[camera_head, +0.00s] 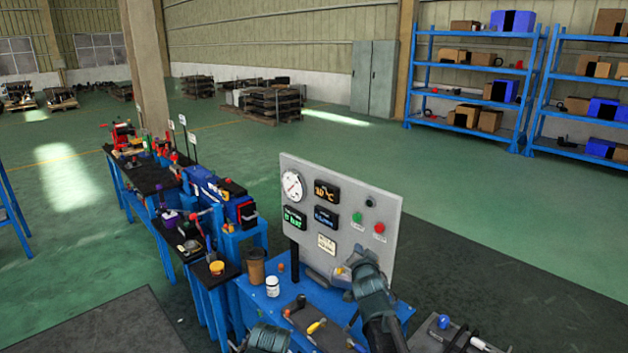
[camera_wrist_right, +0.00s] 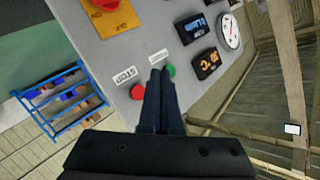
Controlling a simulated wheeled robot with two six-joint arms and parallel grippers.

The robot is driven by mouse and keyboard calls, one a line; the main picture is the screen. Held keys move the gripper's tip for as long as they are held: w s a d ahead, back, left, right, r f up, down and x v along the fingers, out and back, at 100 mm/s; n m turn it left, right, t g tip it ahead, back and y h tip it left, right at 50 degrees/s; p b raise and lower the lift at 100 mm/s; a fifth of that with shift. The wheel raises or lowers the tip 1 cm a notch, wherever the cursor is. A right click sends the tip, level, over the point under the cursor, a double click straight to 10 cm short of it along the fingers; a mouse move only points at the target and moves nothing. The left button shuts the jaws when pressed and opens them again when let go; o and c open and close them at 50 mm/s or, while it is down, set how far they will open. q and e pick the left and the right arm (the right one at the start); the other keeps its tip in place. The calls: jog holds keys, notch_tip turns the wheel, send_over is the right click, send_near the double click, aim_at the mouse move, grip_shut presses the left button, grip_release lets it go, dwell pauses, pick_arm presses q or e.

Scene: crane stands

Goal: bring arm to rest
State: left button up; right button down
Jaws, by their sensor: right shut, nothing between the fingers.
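My right gripper (camera_head: 358,256) is in front of the lower part of a grey control panel (camera_head: 337,190), its arm reaching up from the bottom edge. In the right wrist view its fingers (camera_wrist_right: 160,74) are shut together and empty, and they point at the panel near the green button (camera_wrist_right: 171,70) and the red button (camera_wrist_right: 137,92). I cannot tell whether they touch the panel. In the head view the green button (camera_head: 357,217) and red button (camera_head: 379,228) are clear of the gripper.
The panel stands on a blue bench (camera_head: 257,299) holding a white jar (camera_head: 272,286), a brown cup (camera_head: 256,266) and hand tools. More cluttered benches run back left. A dark tool table (camera_head: 458,338) is at lower right. Blue shelves (camera_head: 467,72) stand far off across open green floor.

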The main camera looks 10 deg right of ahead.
jog(key=s+a+f+n+g+b, duration=0.2)
jog(key=s+a+f+n+g, duration=0.55)
jog(key=s+f, duration=0.75)
pick_arm(q)
notch_tip(320, 180, down, 4)
jog(key=shift+b, duration=0.8)
pick_arm(e)
jog(key=s+a+f+n+g, duration=0.2)
jog(key=s+a+g, duration=0.1)
jog(key=s, duration=0.6)
jog(key=s+a+f+n+g+y, duration=0.1)
jog(key=s+a+f+n+g, duration=0.1)
jog(key=s, duration=0.7)
jog(key=a+f+g, duration=0.1)
jog(key=a+g, duration=0.1)
jog(key=shift+s+a+f+g, duration=0.15)
jog(key=shift+a+f+g, duration=0.05)
jog(key=shift+f+g, duration=0.15)
pick_arm(q)
jog(key=shift+o, duration=0.3)
pick_arm(e)
jog(key=shift+n, duration=0.25)
